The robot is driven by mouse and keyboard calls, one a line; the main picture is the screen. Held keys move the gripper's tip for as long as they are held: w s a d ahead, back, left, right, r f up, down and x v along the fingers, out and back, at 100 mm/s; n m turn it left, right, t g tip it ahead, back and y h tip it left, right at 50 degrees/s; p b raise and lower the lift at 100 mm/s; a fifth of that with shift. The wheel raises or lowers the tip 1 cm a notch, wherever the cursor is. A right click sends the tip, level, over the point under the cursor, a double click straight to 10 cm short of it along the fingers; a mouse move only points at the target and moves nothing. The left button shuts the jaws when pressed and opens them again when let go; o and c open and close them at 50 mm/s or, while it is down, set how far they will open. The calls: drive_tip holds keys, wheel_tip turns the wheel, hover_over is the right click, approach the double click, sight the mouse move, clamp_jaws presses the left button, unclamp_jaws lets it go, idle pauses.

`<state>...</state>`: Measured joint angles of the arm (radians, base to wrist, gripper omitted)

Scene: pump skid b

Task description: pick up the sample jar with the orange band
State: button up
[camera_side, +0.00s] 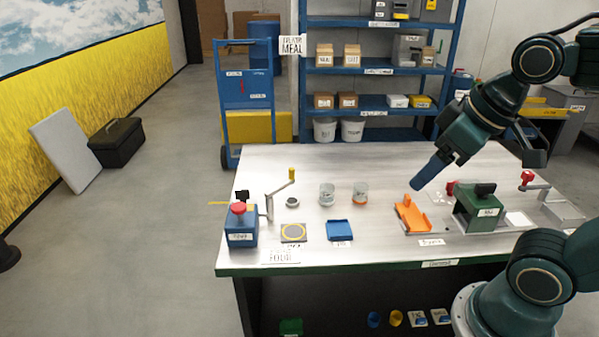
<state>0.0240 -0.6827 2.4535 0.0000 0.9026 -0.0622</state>
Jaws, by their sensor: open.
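The sample jar with the orange band (360,194) stands upright on the pale bench top (400,170). No jar is in the gripper.
An orange tray (411,216) lies below my gripper, with a green machine (478,208) to its right. Left of the jars are a hand crank (281,190) and a blue box with a red button (240,225). A blue tray (339,228) lies in front of them.

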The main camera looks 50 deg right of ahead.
drive_tip(key=w+d+n+g, duration=0.2)
drive_tip(key=w+d, duration=0.2)
drive_tip(key=w, duration=0.5)
drive_tip(key=n+g, duration=0.3)
drive_tip(key=n, duration=0.4)
hover_over(361, 191)
drive_tip(key=d, duration=0.1)
wheel_tip(361, 191, down, 17)
drive_tip(key=shift+w+d+f, duration=0.1)
drive_tip(key=shift+w+f, duration=0.1)
drive_tip(key=shift+f, duration=2)
drive_tip(key=shift+w+d+f, duration=0.1)
drive_tip(key=shift+w+f, duration=0.1)
drive_tip(key=shift+f, duration=1.95)
drive_tip(key=shift+f, duration=0.15)
drive_tip(key=shift+w+d+f, duration=0.1)
drive_tip(key=shift+d+f, duration=0.05)
drive_tip(key=shift+f, duration=2.35)
drive_tip(key=shift+c, duration=0.3)
